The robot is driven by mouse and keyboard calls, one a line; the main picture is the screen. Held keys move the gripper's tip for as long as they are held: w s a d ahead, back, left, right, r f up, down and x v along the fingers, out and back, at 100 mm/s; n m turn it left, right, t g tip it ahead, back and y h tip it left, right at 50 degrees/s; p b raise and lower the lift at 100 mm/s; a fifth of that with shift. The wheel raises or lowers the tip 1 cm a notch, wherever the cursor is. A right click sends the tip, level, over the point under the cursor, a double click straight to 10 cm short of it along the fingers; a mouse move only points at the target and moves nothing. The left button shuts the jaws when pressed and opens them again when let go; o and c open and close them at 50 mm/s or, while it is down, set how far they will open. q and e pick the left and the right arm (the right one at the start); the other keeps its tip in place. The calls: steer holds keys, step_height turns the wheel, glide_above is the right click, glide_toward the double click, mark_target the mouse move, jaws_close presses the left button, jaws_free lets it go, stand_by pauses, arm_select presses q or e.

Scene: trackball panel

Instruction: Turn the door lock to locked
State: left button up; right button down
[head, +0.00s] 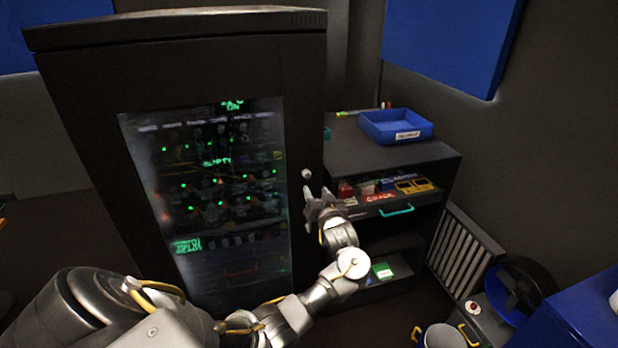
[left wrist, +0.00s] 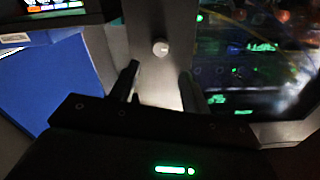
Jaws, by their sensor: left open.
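The door lock is a small round light knob (head: 306,174) on the right edge of the dark cabinet door (head: 93,120). In the left wrist view the knob (left wrist: 160,47) stands ahead of the fingers, between them in the picture. My left gripper (head: 318,196) is open and empty, just below the knob and apart from it. Its two fingers also show in the left wrist view (left wrist: 158,80). I cannot tell from the knob's face which way the lock is turned. My right gripper is not in view.
The cabinet has a glass window (head: 215,200) with green lights behind it. To its right stands a dark shelf unit (head: 350,150) with a blue tray (head: 396,126) on top and an open drawer of small items. A ribbed panel (head: 464,250) and bins stand at lower right.

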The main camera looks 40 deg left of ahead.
mark_target(308, 176)
arm_select(q)
steer(key=p+x, duration=0.1)
steer(key=x, duration=0.7)
steer(key=shift+w+a+f, duration=0.1)
steer(key=shift+a, duration=0.2)
